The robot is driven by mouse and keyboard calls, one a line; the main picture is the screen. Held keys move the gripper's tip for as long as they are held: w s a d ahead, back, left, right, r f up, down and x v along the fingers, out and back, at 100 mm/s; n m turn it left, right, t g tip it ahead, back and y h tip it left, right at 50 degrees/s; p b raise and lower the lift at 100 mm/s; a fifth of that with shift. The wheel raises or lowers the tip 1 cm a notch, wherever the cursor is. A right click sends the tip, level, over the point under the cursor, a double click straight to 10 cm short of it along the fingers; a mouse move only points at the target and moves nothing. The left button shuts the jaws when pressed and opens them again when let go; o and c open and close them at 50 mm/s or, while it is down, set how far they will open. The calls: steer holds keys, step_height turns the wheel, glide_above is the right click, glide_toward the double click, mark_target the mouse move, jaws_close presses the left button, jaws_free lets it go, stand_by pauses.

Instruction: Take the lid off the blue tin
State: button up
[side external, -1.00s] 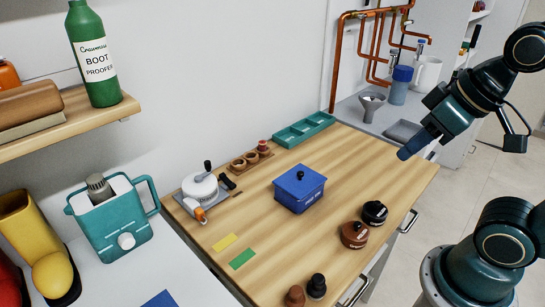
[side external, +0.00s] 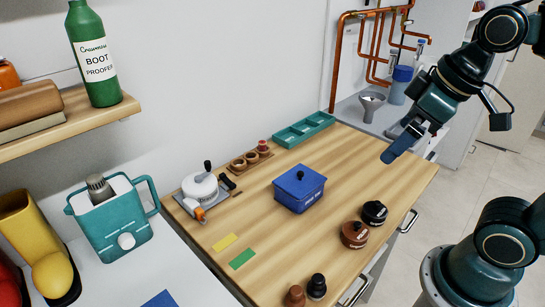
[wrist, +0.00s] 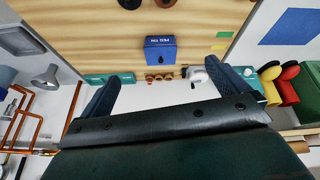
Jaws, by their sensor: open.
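The blue tin (side external: 299,196) stands on the wooden worktop, near its middle. Its blue lid (side external: 300,181) is on top and carries a small dark knob (side external: 300,175). In the wrist view the blue tin (wrist: 160,53) lies beyond and between my fingers, with lettering on its side. My gripper (side external: 388,157) is in the air above the worktop's right part, right of the tin and apart from it. In the wrist view my gripper (wrist: 162,72) has its two fingers wide apart with nothing between them.
Brown and black round pots (side external: 354,234) stand at the worktop's front edge, with small dark knobs (side external: 316,287) nearer. A teal tray (side external: 304,130), a wooden cup rack (side external: 250,160) and a white device (side external: 200,188) line the back. The worktop (side external: 350,180) around the tin is clear.

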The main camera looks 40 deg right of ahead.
steer(key=w+f+n+g, duration=0.2)
steer(key=w+f+n, duration=0.1)
steer(key=w+n, duration=0.5)
steer(key=w+a+f+n+g, duration=0.1)
steer(key=w+f+n+g, duration=0.2)
steer(key=w+n, duration=0.4)
steer(key=w+f, duration=0.1)
steer(key=w, duration=0.5)
steer(key=shift+w+a+n, duration=0.3)
steer(key=shift+w+n, duration=0.1)
glide_above(296, 182)
steer(key=shift+f, duration=4.3)
steer(key=shift+f, duration=0.1)
steer(key=shift+f, duration=2.5)
steer(key=shift+c, duration=0.2)
steer(key=c, duration=0.8)
